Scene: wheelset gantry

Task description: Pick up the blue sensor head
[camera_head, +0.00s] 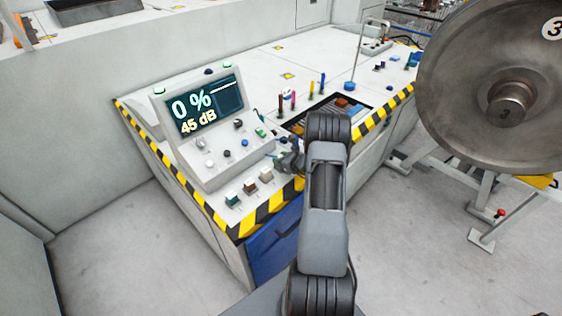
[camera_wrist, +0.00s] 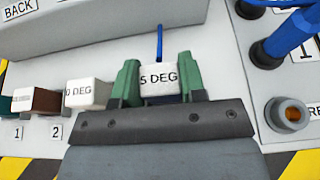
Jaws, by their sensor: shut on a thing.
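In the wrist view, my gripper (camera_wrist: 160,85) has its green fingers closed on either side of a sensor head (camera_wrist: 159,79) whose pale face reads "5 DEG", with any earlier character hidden. In the head view, my gripper (camera_head: 290,160) is beside the console, and the held head is hidden there.
Other sensor heads stand to the left: a brown one (camera_wrist: 36,101) and a pale-faced one (camera_wrist: 86,94). A blue probe in a black holder (camera_wrist: 287,41) and an orange-centred socket (camera_wrist: 289,114) are close on the right. The display box (camera_head: 205,115) stands behind; a large wheel (camera_head: 480,85) is at right.

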